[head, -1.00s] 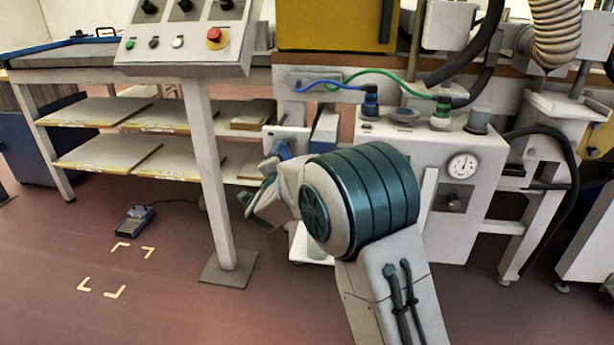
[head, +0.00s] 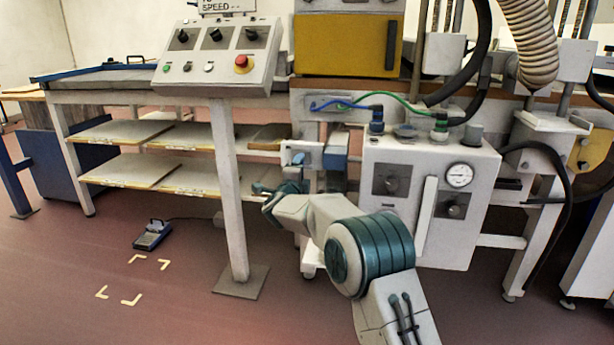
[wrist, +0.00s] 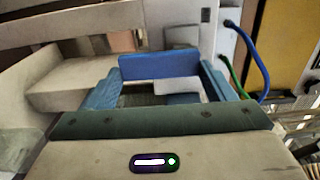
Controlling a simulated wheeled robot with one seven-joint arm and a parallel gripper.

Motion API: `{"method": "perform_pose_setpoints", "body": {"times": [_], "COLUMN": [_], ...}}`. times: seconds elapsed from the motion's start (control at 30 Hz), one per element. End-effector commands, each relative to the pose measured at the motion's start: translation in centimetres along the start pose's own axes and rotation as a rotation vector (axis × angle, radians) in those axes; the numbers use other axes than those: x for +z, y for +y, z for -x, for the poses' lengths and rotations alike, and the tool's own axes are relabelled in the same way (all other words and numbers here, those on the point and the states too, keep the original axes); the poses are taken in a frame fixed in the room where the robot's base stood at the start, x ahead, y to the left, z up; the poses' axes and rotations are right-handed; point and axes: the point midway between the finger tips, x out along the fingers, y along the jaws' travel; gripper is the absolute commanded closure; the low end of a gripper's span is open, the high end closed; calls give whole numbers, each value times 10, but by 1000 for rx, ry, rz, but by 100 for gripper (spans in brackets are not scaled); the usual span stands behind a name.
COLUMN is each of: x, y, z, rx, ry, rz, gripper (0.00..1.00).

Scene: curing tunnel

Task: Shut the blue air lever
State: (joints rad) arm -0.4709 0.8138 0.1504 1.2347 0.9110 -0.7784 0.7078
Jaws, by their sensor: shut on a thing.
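The blue air lever (wrist: 160,66) shows in the wrist view as a flat blue bar between my two blue fingers. My gripper (wrist: 161,78) is shut on it, one finger at each end of the bar. In the head view my gripper (head: 280,190) is low in front of the machine, just left of its white control box. A small blue part (head: 299,160), apparently the lever, shows on a pale plate just above it. The fingertips' contact is too small to make out there.
The white box with a gauge (head: 430,200) stands right of my gripper. The button console (head: 218,55) and its post (head: 230,190) stand to the left. Blue and green hoses (head: 345,103) run above. A foot pedal (head: 152,235) lies on the open floor at left.

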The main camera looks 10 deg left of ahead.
Motion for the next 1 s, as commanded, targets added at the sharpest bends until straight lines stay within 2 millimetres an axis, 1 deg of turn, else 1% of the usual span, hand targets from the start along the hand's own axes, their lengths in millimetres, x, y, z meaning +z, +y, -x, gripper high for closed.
{"method": "perform_pose_setpoints", "body": {"times": [0.1,0.37,0.4,0.47,0.8,0.87,1.0], "x": [4,8,8,8,5,6,6], "y": [0,0,0,0,0,-1,-2], "z": [1,3,3,3,4,6,20], "rx": [1,0,0,0,-1,-1,1], "ry": [-5,-9,-9,-9,-5,-5,-6], "rz": [-8,-9,-9,-8,-5,-5,-5], "gripper": [65,65,18,2,2,2,2]}}
